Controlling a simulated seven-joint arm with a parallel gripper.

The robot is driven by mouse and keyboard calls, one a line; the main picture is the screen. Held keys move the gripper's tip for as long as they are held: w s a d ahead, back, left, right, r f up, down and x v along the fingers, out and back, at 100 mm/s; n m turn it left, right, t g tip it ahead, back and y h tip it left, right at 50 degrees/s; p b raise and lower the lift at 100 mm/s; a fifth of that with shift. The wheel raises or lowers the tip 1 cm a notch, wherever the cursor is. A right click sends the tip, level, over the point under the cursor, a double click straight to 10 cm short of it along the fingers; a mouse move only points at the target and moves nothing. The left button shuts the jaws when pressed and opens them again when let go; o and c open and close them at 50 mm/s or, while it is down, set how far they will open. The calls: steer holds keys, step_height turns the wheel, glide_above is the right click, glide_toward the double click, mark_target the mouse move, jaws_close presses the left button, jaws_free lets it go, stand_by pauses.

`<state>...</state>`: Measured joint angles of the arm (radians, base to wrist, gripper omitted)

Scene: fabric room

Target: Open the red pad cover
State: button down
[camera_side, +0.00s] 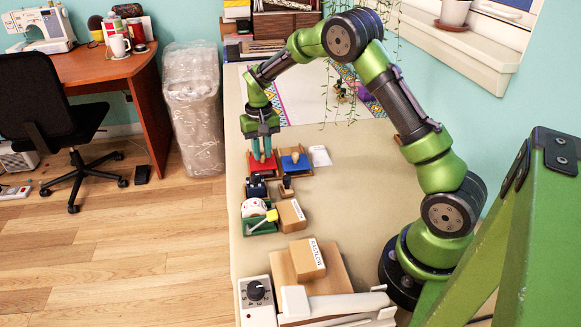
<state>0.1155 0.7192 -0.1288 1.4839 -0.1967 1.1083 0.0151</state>
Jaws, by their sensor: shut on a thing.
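The red pad (257,169) sits in a wooden tray near the middle of the table, left of a blue pad. Its red top shows around my fingertips; its far side is hidden behind my gripper. My gripper (262,156) points straight down over the red pad, with its teal fingers reaching the red cover. The fingers are close together and shut on the cover. The grasped part is too small to see clearly, and I cannot tell whether the cover is lifted.
The blue pad (297,166) with a pale knob stands close on the right. A stamp (286,187), a dark blue object (256,187), a green tray (262,228) and cardboard boxes (307,259) stand nearer. A white card (319,156) lies right; the table beyond it is clear.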

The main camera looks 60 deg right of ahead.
steer(key=w+d, duration=0.3)
steer(key=shift+w+d, duration=0.2)
steer(key=c, duration=1)
jaws_free()
steer(key=shift+r, duration=0.15)
step_height(320, 180, up, 17)
steer(key=shift+f, duration=0.2)
